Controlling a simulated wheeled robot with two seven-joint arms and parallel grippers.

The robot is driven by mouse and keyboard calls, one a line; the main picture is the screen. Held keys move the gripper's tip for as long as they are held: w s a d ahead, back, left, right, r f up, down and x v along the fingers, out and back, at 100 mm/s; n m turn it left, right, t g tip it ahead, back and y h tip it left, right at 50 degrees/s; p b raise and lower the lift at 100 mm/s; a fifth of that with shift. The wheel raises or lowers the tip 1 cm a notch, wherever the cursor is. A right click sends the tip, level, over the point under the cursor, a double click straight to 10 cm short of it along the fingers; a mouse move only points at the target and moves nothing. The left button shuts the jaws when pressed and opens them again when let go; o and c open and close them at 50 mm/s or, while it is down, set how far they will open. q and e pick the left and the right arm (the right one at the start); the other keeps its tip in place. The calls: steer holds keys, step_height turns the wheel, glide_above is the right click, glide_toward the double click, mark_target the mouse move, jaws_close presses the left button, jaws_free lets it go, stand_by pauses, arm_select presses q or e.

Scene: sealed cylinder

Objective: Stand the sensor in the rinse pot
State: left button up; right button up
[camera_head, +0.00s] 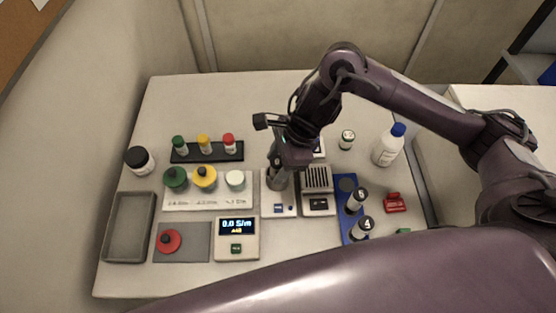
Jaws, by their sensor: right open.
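My right gripper (278,160) points down over the middle of the table, open, with its fingers around or just above a grey upright cylinder (277,182). This cylinder stands on a small white base (278,206). The gripper and wrist hide its top, so I cannot tell whether the sensor is there or whether the fingers touch it. I cannot pick out the rinse pot with certainty. A meter (237,250) at the front reads 0.0 S/m. My left gripper is not in view.
A slotted grey box (318,180), blue rack (347,185) and blue-capped bottle (389,148) stand right. A grey tray (130,228) lies far left.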

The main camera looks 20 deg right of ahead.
steer(key=shift+r, duration=0.1)
steer(key=shift+r+p, duration=0.2)
steer(key=shift+p, duration=0.1)
steer(key=v, duration=1.1)
steer(key=shift+d+r, duration=0.15)
steer(key=shift+r, duration=0.2)
